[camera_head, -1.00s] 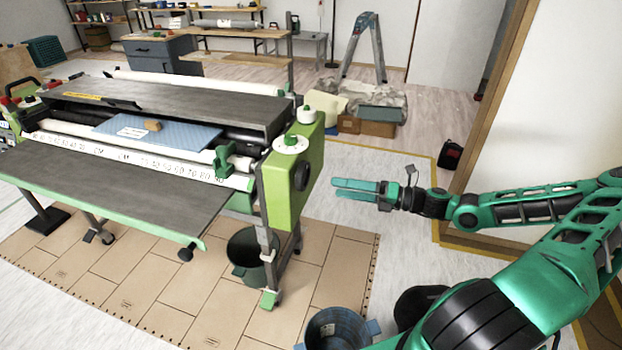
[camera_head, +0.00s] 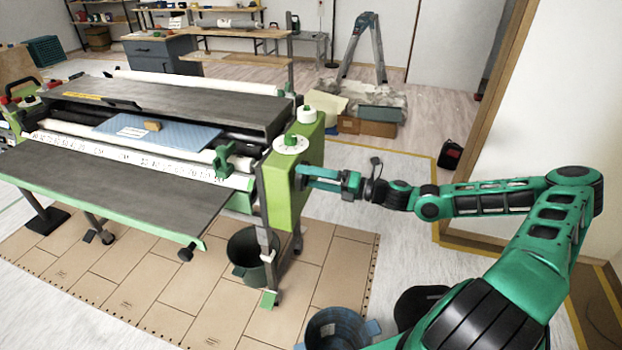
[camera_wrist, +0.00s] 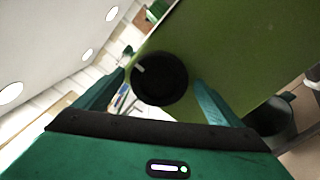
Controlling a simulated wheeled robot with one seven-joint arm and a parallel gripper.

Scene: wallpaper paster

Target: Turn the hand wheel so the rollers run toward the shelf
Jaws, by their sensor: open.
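The paster's hand wheel is a round black knob (camera_wrist: 160,79) with a pale mark on its upper left face. In the wrist view it lies between the two teal fingers of my gripper (camera_wrist: 158,95). In the head view my gripper (camera_head: 305,178) reaches the right side of the green end housing (camera_head: 283,205), and its fingers largely cover the knob. The fingers are open, one on each side of the knob; I cannot tell whether they touch it. The rollers (camera_head: 190,133) run along the machine, left of the housing.
A blue sheet (camera_head: 185,133) with a small brown block lies on the machine. A dark bucket (camera_head: 247,255) stands below the housing, and another bucket (camera_head: 333,330) is at the bottom near my arm. A shelf (camera_head: 225,10) stands at the back. A stepladder (camera_head: 363,45) is behind.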

